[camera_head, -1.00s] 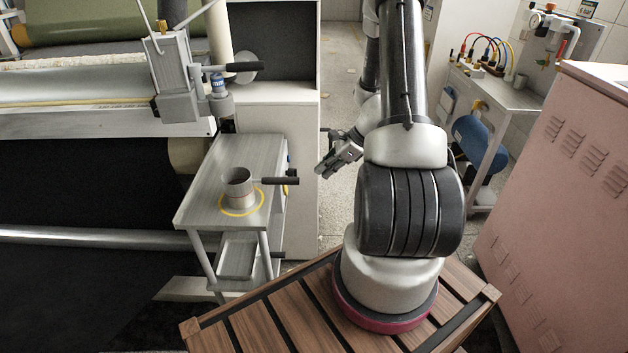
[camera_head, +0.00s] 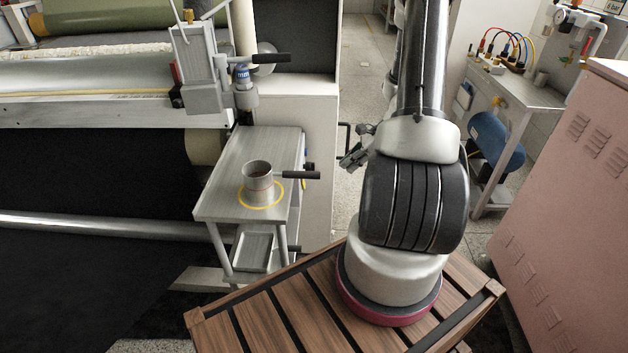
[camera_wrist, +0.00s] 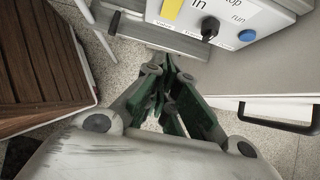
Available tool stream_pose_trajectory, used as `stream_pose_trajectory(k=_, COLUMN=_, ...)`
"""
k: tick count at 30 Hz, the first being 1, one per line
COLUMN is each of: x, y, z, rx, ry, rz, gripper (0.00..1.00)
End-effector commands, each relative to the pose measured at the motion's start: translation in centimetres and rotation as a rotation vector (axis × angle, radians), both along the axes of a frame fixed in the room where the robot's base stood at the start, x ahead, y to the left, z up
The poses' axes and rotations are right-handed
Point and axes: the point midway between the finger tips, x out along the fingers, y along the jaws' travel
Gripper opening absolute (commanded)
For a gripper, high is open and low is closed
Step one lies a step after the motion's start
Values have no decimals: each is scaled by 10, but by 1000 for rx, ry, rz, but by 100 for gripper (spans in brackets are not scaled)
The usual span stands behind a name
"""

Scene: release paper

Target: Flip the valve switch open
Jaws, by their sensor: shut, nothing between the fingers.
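A control panel (camera_wrist: 275,24) shows at the top right of the wrist view, partly cut off by the frame. It has a black knob switch (camera_wrist: 210,28) beside small lettering that I cannot read surely, and a blue button (camera_wrist: 247,36). My gripper (camera_wrist: 165,78) has its green-dark fingers together and empty, below and apart from the panel. In the head view my gripper (camera_head: 352,158) hangs left of my arm, right of the metal cart. The panel is not clearly seen there. A dispenser valve with a black handle (camera_head: 268,58) stands above the cart.
The metal cart (camera_head: 228,205) carries a cup with a black handle (camera_head: 258,182). A white cabinet (camera_head: 300,110) stands behind it. A pink cabinet (camera_head: 570,190) is at the right. A side table (camera_head: 525,98) holds coloured cables. Floor is open between the cabinet and my arm.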

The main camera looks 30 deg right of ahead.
Motion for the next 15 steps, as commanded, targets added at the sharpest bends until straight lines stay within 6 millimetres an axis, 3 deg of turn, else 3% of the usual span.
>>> stream_pose_trajectory(k=8, x=3, y=4, z=-5, rx=1, ry=0, rz=1, gripper=0)
stream_pose_trajectory(k=15, x=16, y=25, z=-37, rx=3, ry=3, rz=3, gripper=0)
